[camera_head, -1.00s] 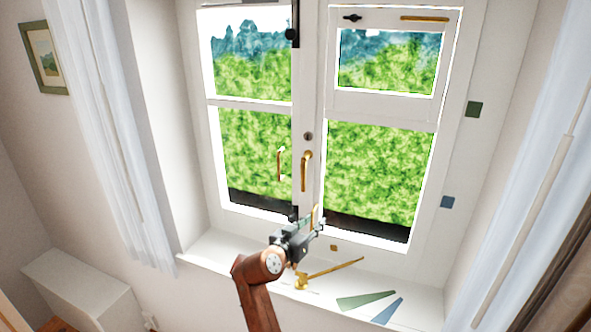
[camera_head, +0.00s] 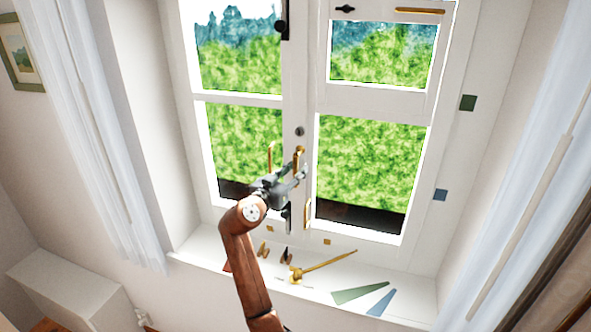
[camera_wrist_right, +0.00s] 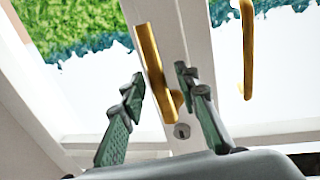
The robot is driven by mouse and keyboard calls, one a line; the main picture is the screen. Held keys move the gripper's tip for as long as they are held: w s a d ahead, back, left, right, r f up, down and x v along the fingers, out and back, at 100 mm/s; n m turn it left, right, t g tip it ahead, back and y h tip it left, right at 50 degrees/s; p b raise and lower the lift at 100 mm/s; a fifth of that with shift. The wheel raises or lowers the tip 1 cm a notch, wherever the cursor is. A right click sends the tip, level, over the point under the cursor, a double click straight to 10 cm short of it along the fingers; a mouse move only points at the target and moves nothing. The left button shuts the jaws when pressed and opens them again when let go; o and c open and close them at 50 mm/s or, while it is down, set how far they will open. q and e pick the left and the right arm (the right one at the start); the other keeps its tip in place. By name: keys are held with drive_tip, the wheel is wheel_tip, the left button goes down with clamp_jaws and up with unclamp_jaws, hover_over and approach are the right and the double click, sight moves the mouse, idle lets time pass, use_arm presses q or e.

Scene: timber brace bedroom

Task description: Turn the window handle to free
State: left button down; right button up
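The gold window handle (camera_head: 296,158) is on the middle post of the white window, below a dark round lock fitting (camera_head: 299,131). It hangs roughly straight down. My right gripper (camera_head: 294,173) is up at the handle and partly covers its lower part. In the right wrist view the handle (camera_wrist_right: 150,60) lies between the two spread dark green fingers of my right gripper (camera_wrist_right: 160,78). Gaps show on both sides, so the fingers look apart from it. The lock (camera_wrist_right: 181,131) shows near the handle's base there. My left gripper is out of view.
A second gold bar (camera_head: 270,157) is on the left sash, close to my gripper; it also shows in the right wrist view (camera_wrist_right: 247,50). The sill holds a gold stay (camera_head: 320,264), a green wedge (camera_head: 360,295), a blue wedge (camera_head: 381,302) and small hooks. Curtains hang at both sides.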

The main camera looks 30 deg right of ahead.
drive_tip(key=shift+w+f, duration=0.1)
drive_tip(key=c, duration=0.6)
clamp_jaws()
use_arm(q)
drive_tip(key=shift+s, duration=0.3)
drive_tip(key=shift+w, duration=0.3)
